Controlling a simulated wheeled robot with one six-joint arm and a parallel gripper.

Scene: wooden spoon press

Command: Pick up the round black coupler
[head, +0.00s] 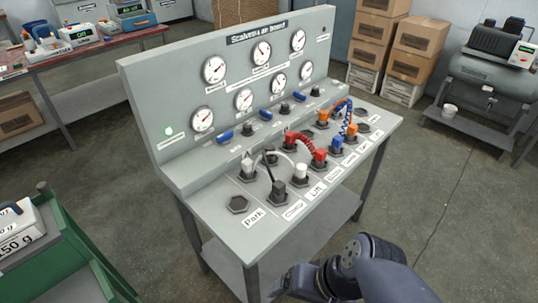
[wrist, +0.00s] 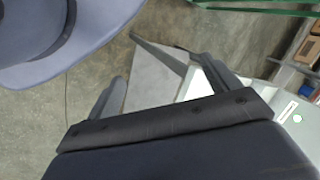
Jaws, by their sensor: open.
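A black coupler (head: 278,189) stands upright in a socket at the front of the grey panel bench (head: 222,186), left of a white coupler (head: 302,171). A thin dark hose rises from it towards the back row. Another dark fitting (head: 270,158) sits behind it. At this size I cannot be sure which is round. My gripper (wrist: 168,85) shows in the wrist view with its two fingers apart and nothing between them. In the head view my arm is at the bottom, in front of the bench and below its top. The wrist view shows no coupler.
Red couplers (head: 319,157), blue and orange couplers and coiled hoses crowd the bench to the right. An empty socket (head: 238,204) lies at the front left, by the Park label. A green cart (head: 75,243) stands at left.

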